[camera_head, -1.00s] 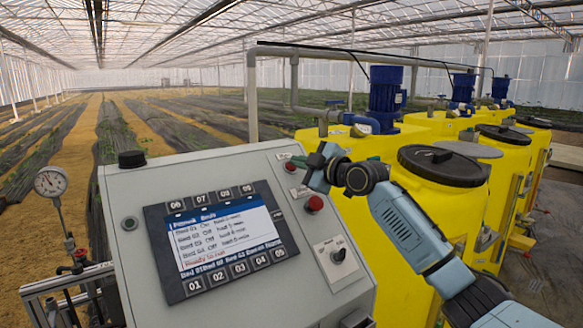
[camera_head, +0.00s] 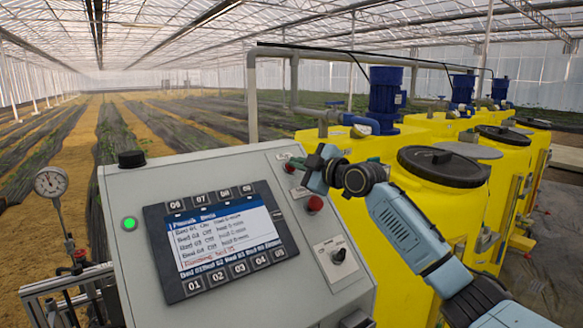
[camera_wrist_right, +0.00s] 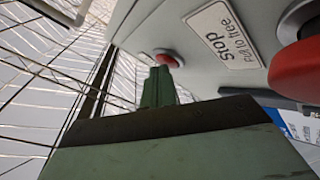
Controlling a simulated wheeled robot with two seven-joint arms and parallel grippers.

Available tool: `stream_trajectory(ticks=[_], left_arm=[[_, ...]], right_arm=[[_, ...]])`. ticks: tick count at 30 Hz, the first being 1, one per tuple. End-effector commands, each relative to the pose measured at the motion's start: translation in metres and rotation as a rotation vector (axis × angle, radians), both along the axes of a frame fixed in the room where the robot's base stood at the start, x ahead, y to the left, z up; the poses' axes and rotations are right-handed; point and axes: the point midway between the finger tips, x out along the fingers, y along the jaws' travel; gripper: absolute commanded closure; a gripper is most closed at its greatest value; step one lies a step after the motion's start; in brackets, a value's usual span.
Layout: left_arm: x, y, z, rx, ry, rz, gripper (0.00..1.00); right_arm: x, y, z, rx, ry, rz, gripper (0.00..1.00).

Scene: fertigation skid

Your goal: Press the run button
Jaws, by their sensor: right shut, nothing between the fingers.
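The grey control panel (camera_head: 240,178) stands in front of me. A small red button (camera_head: 289,167) sits near its upper right edge, taken to be the run button; its label cannot be seen. My right gripper (camera_head: 299,163) is shut and empty, with its fingertips at this button, touching or very close. In the right wrist view, the red button (camera_wrist_right: 167,61) shows just beyond the shut green fingertips (camera_wrist_right: 158,82), which partly cover it. A round lamp (camera_head: 129,223) on the panel's left glows green. My left gripper is not in view.
A larger red stop button (camera_head: 315,204) is just below my right gripper; its "Stop, pull to free" label (camera_wrist_right: 225,35) shows in the wrist view. A screen (camera_head: 220,240) and a selector knob (camera_head: 339,255) are lower. Yellow tanks (camera_head: 440,205) stand at the right.

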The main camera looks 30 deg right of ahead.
Motion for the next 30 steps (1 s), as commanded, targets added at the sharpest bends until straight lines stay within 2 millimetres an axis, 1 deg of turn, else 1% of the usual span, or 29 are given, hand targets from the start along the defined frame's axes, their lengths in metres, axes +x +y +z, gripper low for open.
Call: stream_trajectory(ticks=[10,20,30], left_arm=[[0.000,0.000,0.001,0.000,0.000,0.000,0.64],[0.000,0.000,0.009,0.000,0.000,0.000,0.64],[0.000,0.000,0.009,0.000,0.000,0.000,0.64]], right_arm=[[0.000,0.000,-0.001,-0.001,0.004,0.000,1.00],[-0.010,-0.001,0.010,-0.001,0.004,-0.001,1.00],[-0.011,-0.001,0.011,-0.001,0.003,0.000,1.00]])
